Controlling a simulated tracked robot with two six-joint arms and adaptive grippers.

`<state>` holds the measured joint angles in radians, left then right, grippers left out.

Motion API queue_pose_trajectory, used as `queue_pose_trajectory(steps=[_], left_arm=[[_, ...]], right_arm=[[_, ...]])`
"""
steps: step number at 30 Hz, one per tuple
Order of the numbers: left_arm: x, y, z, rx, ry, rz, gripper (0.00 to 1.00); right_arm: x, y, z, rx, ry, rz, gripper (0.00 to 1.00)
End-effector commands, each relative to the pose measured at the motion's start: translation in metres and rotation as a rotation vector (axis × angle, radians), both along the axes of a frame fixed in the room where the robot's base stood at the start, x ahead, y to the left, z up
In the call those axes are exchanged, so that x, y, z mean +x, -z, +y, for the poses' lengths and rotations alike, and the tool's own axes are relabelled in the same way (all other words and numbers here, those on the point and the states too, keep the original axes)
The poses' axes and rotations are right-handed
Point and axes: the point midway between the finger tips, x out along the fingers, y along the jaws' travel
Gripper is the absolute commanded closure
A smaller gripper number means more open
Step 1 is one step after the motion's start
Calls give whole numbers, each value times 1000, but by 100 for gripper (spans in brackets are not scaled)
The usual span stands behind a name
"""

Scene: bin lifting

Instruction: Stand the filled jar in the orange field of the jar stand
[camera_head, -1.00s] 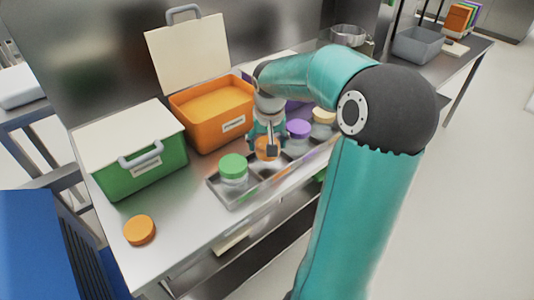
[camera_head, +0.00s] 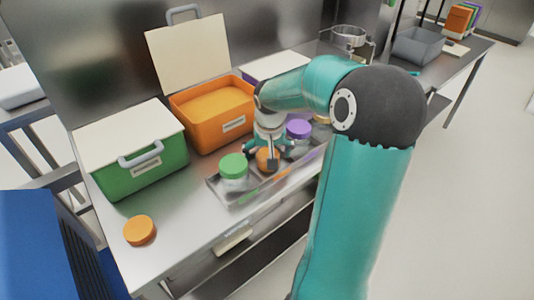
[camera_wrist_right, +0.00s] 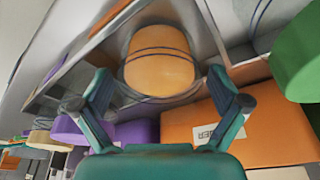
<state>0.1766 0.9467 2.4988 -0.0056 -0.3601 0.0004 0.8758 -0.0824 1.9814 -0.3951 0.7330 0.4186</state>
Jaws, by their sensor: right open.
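The jar with orange contents (camera_head: 267,161) stands without a lid at the jar stand (camera_head: 222,187), between the green-lidded jar (camera_head: 233,167) and the purple-lidded jar (camera_head: 299,130). In the right wrist view the jar (camera_wrist_right: 160,62) looks upright in the stand, though the field under it is mostly hidden. My right gripper (camera_head: 268,148) is open around the jar. In the wrist view its fingers (camera_wrist_right: 160,98) are spread to either side, with visible gaps to the jar. My left gripper is not in view.
The open orange bin (camera_head: 214,124) stands behind the stand, with the closed green bin (camera_head: 135,160) to its left. An orange lid (camera_head: 140,230) lies at the table's front left. A purple bin (camera_head: 273,66) is behind my arm. Bare table lies left of the stand.

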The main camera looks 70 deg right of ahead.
Motion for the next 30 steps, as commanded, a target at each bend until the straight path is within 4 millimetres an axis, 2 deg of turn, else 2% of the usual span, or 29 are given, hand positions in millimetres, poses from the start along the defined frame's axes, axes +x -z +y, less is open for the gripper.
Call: queue_pose_trajectory(steps=[5,10,24,30], left_arm=[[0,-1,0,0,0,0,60],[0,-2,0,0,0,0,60],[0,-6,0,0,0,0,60],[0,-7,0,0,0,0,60]], right_arm=[[0,-1,0,0,0,0,2],[-1,-14,2,-2,0,-2,2],[-12,-99,23,-2,-2,-4,2],[-14,-116,28,-1,0,-2,2]])
